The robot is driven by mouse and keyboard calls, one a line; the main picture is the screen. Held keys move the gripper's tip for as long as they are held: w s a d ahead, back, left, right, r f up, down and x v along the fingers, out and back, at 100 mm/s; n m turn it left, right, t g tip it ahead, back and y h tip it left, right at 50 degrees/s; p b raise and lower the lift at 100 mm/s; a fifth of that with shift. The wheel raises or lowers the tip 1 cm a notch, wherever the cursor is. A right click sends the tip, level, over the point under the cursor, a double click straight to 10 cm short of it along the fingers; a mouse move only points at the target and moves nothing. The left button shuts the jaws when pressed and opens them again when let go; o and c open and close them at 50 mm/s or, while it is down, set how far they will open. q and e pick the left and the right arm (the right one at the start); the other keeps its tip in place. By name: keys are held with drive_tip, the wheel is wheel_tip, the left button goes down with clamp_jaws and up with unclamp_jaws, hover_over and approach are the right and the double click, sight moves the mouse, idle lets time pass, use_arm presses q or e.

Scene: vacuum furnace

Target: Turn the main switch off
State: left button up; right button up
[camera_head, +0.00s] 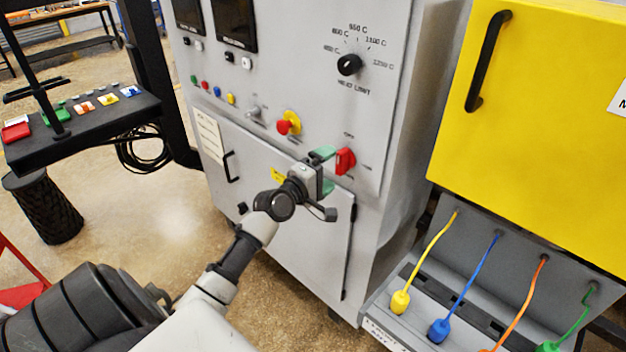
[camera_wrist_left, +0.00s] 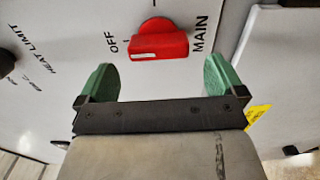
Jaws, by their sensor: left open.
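The main switch (camera_head: 345,161) is a red rotary knob low on the right of the grey furnace front. In the left wrist view the red switch (camera_wrist_left: 158,44) has its bar lying across the picture, with "OFF" to its left and "MAIN" to its right. My left gripper (camera_head: 325,170) is in front of the panel, just left of the switch in the head view. Its green fingertips are open and empty. In the left wrist view the gripper (camera_wrist_left: 160,78) has one finger to each side of the switch, short of it and not touching. My right gripper is not in view.
A red and yellow emergency-type button (camera_head: 289,122) is left of the switch. The black heat limit dial (camera_head: 349,64) is above. A yellow cabinet (camera_head: 545,90) with a black handle stands at right, above a bench of coloured cables (camera_head: 455,300). A button console (camera_head: 85,125) stands left.

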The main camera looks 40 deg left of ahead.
use_arm(q)
drive_tip(key=s+b, duration=0.1)
drive_tip(key=s, duration=0.5)
drive_tip(key=shift+s+a, duration=0.15)
drive_tip(key=shift+a, duration=0.1)
